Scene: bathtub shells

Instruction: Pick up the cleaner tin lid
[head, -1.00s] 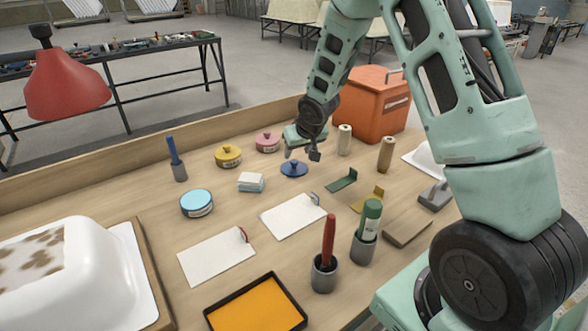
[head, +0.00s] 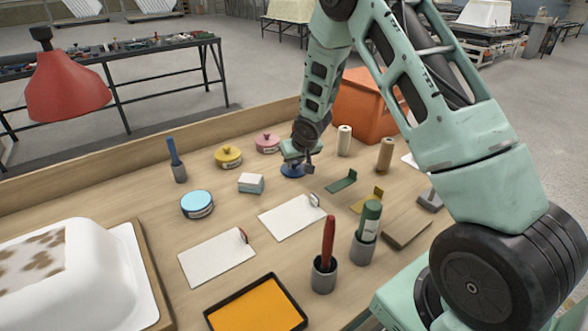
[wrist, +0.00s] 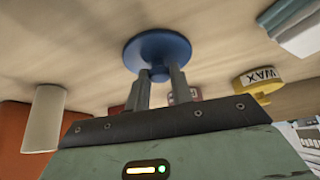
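The cleaner tin lid appears to be the round dark blue lid (head: 292,171) lying on the table; its knob points toward my gripper in the wrist view (wrist: 157,50). My gripper (head: 300,165) is down at the lid and partly hides it in the head view. In the wrist view my two fingers (wrist: 159,80) stand apart on either side of the knob. I cannot tell whether they touch it. An open tin with light blue contents (head: 197,204) stands to the left, nearer the front, without a lid.
A yellow tin (head: 228,156), labelled WAX in the wrist view, and a pink tin (head: 267,142) stand behind left. A white-and-blue block (head: 251,183) lies left of the lid. A green scraper (head: 342,181), a pale roll (head: 344,140) and an orange box (head: 366,105) are to the right.

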